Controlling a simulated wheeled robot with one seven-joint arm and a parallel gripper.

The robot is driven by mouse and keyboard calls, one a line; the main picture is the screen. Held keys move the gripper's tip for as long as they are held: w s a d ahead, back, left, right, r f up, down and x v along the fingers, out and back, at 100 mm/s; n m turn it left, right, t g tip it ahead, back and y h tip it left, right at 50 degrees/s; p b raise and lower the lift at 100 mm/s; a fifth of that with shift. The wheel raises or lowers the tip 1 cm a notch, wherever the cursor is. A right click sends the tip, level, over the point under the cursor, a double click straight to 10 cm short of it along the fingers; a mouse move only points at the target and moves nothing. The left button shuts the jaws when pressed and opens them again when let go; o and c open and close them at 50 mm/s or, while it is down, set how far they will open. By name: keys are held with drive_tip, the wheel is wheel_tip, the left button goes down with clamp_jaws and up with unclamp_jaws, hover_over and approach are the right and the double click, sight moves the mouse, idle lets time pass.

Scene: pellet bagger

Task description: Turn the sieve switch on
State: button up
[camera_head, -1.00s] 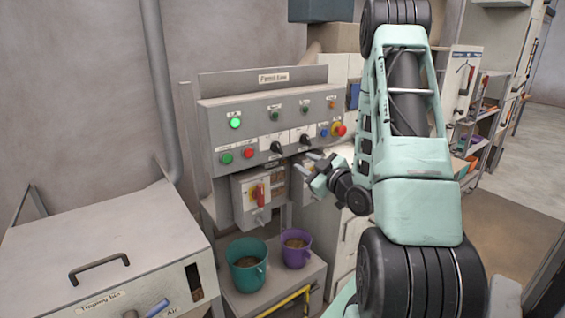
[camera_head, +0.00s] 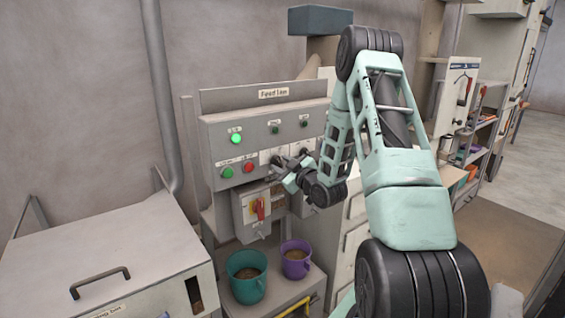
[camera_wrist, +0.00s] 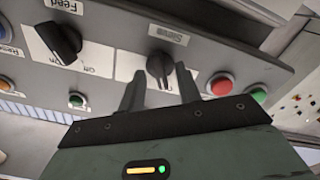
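In the wrist view, which is upside down, the sieve switch is a black rotary knob (camera_wrist: 159,68) on a white plate, beside the label "Sieve" (camera_wrist: 168,34). My gripper (camera_wrist: 160,88) is open, with one finger on each side of the knob in the picture. The fingertips are close to it; I cannot tell whether they touch it. The knob's grip bar looks roughly upright in this view. Its position marks are partly hidden by the fingers.
A similar Feed knob (camera_wrist: 56,40) sits beside the sieve knob. A red button (camera_wrist: 220,85) and a green button (camera_wrist: 258,94) are on its other side. Below the panel are a box with a red handle (camera_head: 260,208), a teal bucket (camera_head: 247,285) and a purple bucket (camera_head: 296,266).

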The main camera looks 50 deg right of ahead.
clamp_jaws()
drive_tip(key=shift+m+b, duration=0.3)
drive_tip(key=shift+b, duration=0.05)
drive_tip(key=shift+f+m+b, duration=0.15)
drive_tip(key=shift+m+b, duration=0.3)
drive_tip(key=shift+m, duration=0.05)
drive_tip(key=m+b, duration=0.2)
drive_tip(key=m, duration=0.2)
drive_tip(key=m+b, duration=0.1)
drive_tip(key=m, duration=0.5)
drive_tip(key=shift+d+b, duration=0.1)
drive_tip(key=shift+b, duration=0.2)
drive_tip(key=shift+m, duration=0.3)
